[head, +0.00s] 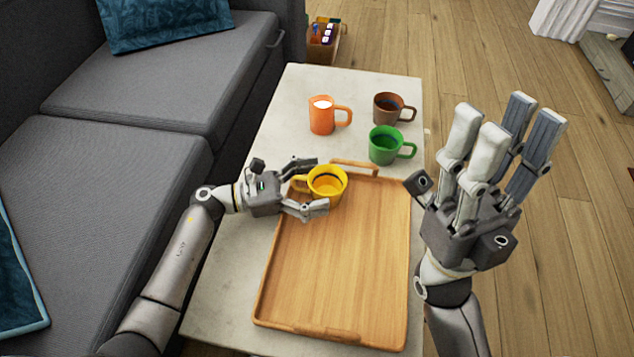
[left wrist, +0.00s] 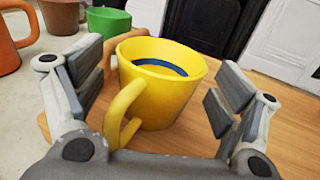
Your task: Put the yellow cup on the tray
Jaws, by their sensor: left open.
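The yellow cup (head: 328,184) stands upright at the far left part of the wooden tray (head: 340,270), which lies on a pale table. In the left wrist view the yellow cup (left wrist: 165,85) sits between my open left fingers, with its handle towards my palm and gaps at both sides. My left gripper (head: 318,186) is open around the cup and does not appear to grip it. My right gripper (head: 505,130) is open, raised with fingers upward, to the right of the tray, and empty. The cup's base is partly hidden in the head view.
A grey sofa (head: 110,170) borders the table on the left. Most of the tray is bare.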

